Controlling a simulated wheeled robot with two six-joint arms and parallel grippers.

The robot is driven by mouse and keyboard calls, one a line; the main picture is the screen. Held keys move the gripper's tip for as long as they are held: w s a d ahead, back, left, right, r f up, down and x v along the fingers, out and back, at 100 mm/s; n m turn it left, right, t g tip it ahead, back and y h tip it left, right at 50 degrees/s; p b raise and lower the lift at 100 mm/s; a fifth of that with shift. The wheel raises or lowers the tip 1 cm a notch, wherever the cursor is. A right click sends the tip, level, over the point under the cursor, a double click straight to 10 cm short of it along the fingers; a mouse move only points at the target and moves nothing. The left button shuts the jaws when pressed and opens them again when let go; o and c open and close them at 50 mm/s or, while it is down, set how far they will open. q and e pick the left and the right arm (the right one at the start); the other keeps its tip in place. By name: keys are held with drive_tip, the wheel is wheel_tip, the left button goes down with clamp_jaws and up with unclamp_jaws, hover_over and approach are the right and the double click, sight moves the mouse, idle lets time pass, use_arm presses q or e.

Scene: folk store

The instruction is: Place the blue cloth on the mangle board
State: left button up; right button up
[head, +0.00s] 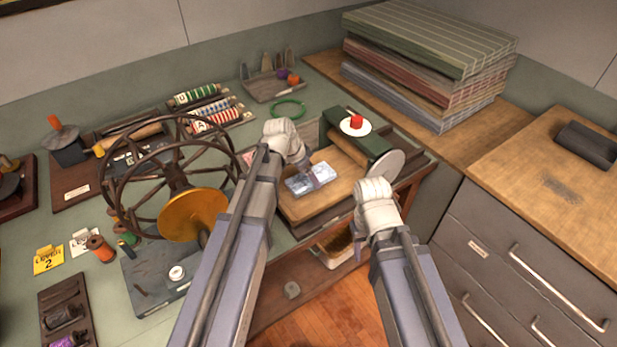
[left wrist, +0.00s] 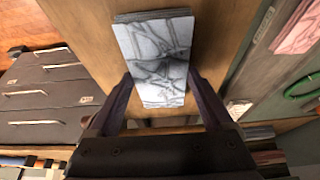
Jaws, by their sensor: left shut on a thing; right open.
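The blue cloth (head: 305,185) is a folded, pale blue-grey patterned stack. My left gripper (head: 310,172) is shut on its sides, and the left wrist view shows the cloth (left wrist: 152,50) between the two fingers (left wrist: 160,82). The cloth is over the light wooden mangle board (head: 345,182), flat to it; I cannot tell if it touches. The board (left wrist: 85,18) also fills the background in the left wrist view. My right gripper (head: 374,200) is open and empty, near the board's right front side; its fingertips are mostly hidden.
A green press with a roller (head: 352,140) and a red knob stands behind the board. A spoked wheel (head: 165,180) with a brass disc (head: 193,213) stands left of my left arm. Stacked striped cloths (head: 430,60) are at the back right. A drawer cabinet (head: 530,255) is at right.

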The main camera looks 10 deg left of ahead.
use_arm(q)
drive_tip(key=shift+f, duration=0.15)
drive_tip(key=o, duration=1.3)
drive_tip(key=shift+p+v, duration=0.8)
drive_tip(key=shift+v, duration=0.15)
drive_tip(key=p+v, duration=1)
drive_tip(key=v, duration=0.1)
drive_tip(key=s+d+f+n+g+y, duration=0.1)
drive_tip(key=s+d+n+y, duration=0.1)
drive_tip(key=s+d, duration=0.3)
drive_tip(key=s+d+f+n+g+y, duration=0.1)
drive_tip(key=s+d, duration=0.4)
drive_tip(key=s, duration=0.8)
drive_tip(key=shift+d+n+g+y, duration=0.3)
drive_tip(key=shift+n+g+y, duration=0.5)
drive_tip(key=shift+n, duration=0.3)
